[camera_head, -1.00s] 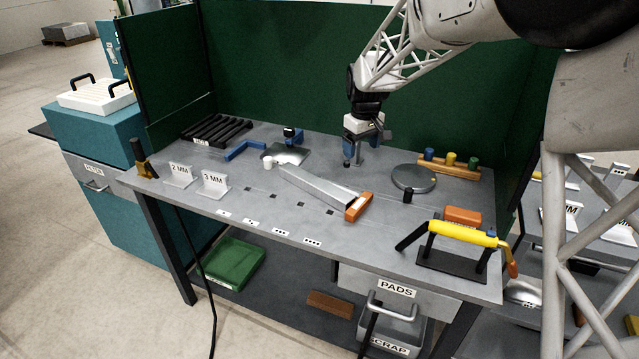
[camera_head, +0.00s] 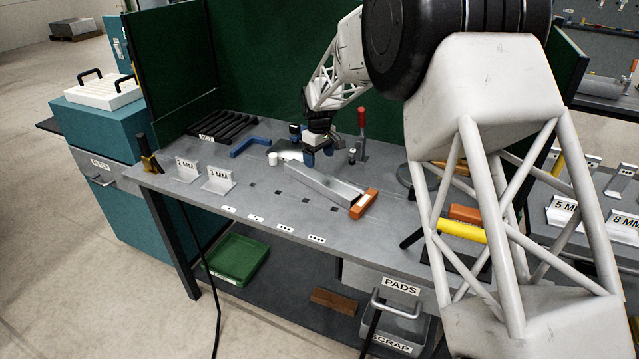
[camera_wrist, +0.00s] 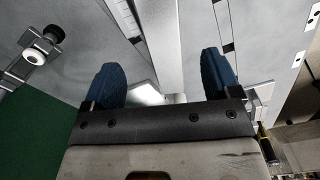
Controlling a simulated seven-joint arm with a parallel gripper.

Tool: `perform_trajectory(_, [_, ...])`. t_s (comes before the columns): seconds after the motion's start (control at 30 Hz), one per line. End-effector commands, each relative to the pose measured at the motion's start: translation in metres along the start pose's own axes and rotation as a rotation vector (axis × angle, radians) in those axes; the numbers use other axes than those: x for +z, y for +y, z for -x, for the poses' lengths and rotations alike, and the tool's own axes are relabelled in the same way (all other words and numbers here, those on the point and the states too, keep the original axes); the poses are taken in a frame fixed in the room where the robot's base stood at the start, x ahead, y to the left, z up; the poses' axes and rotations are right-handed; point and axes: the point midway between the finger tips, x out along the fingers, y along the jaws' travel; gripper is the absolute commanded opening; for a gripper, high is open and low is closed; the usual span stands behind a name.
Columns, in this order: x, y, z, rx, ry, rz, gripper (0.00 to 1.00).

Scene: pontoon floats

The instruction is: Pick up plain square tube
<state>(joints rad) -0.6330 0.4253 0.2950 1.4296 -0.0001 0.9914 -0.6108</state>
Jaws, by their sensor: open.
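The plain square tube (camera_head: 322,183) is a long light-grey bar lying on the grey bench, running diagonally toward an orange block (camera_head: 363,203) at its near end. My gripper (camera_head: 318,157) hangs over the tube's far end with its blue fingers pointing down. In the wrist view, the gripper (camera_wrist: 162,82) is open, with one blue finger on each side of the tube (camera_wrist: 162,40), which runs up the picture between them. The fingers look apart from the tube. Their height above the bench is hard to tell.
A white cylinder (camera_head: 272,158) stands close left of my gripper. A red-handled clamp (camera_head: 362,125) stands to its right. A blue angle piece (camera_head: 248,145) and a black rack (camera_head: 221,129) lie farther left. Label stands (camera_head: 218,181) are at left front. My arm hides much of the bench's right side.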

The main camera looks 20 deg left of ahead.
Motion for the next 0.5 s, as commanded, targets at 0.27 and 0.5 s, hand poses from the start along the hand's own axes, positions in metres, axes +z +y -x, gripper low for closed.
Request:
perform_trajectory(0.27, [0.001, 0.0, -0.013, -0.001, -0.002, -0.001, 0.83])
perform_trajectory(0.5, [0.001, 0.0, -0.026, -0.001, -0.001, -0.001, 0.83])
